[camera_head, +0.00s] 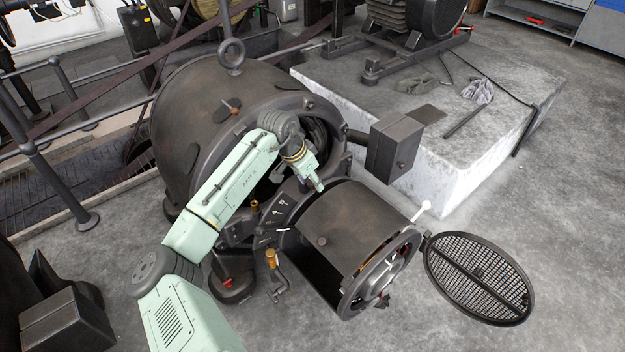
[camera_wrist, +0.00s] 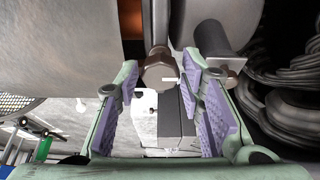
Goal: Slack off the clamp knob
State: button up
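A brown faceted knob (camera_wrist: 159,73) with a small white mark sits on a metal stem in the wrist view; it looks like the clamp knob. My gripper (camera_wrist: 163,84) is open, with purple pads on green fingers, one finger on each side of the knob. I see a gap at the left pad; whether the right pad touches the knob I cannot tell. In the head view my gripper (camera_head: 319,186) is over the gap between the big dynamo body (camera_head: 205,105) and the smaller brown drum (camera_head: 350,215). The knob cannot be made out there.
A dark box (camera_head: 394,148) juts out right of my gripper. An oval mesh cover (camera_head: 479,278) hangs open beside the drum. A handle with an orange grip (camera_head: 271,258) stands below. In the wrist view a metal cylinder (camera_wrist: 222,25) and dark coils (camera_wrist: 284,85) crowd the right.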

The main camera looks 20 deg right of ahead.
jog(key=shift+d+f, duration=0.2)
jog(key=shift+f, duration=0.3)
jog(key=shift+w, duration=0.1)
grip_shut()
